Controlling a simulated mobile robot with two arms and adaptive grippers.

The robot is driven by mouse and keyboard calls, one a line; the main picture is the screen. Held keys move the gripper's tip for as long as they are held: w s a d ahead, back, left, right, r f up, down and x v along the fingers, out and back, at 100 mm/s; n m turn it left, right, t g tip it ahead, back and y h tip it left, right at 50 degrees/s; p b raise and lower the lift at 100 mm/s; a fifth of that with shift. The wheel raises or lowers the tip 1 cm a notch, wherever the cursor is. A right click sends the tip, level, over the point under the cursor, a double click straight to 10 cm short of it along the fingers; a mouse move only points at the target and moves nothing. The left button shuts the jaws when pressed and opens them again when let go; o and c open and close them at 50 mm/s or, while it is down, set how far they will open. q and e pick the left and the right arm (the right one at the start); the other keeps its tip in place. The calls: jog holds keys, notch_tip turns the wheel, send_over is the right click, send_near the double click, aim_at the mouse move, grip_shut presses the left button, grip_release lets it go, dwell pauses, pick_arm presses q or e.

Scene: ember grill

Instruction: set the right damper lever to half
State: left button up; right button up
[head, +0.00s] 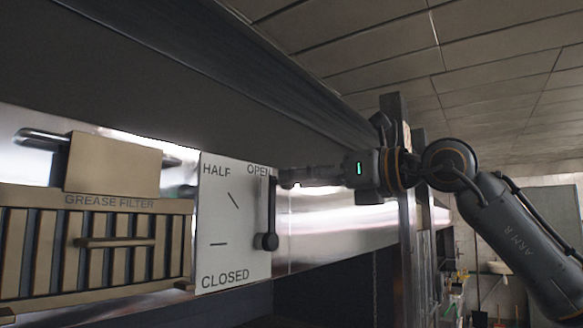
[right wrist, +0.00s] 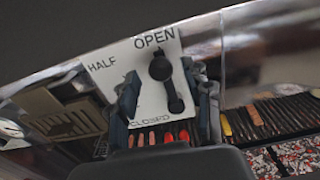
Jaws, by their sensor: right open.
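The damper lever (head: 271,205) is a dark bar on a white panel (head: 225,240) marked HALF, OPEN and CLOSED. Its pivot is low on the panel's right side, and the bar stands nearly upright, its free end by OPEN. My right gripper (head: 284,178) reaches in from the right to the lever's upper end. In the right wrist view, my open right gripper (right wrist: 167,103) has one finger on each side of the lever (right wrist: 161,69) in the picture. I cannot tell whether either finger touches it. My left gripper is out of view.
A grease filter (head: 125,204) with a handle lies left of the panel, below a tan plate (head: 113,163). A dark hood (head: 190,85) overhangs above. The right wrist view shows a grill grate (right wrist: 265,119) and glowing coals (right wrist: 245,163) below.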

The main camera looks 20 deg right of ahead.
jog(key=shift+p+x, duration=0.35)
jog(key=shift+x, duration=0.65)
jog(key=shift+r, duration=0.1)
jog(key=c, duration=0.5)
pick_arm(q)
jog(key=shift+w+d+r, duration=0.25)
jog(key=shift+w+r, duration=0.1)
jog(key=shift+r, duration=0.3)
pick_arm(e)
grip_shut()
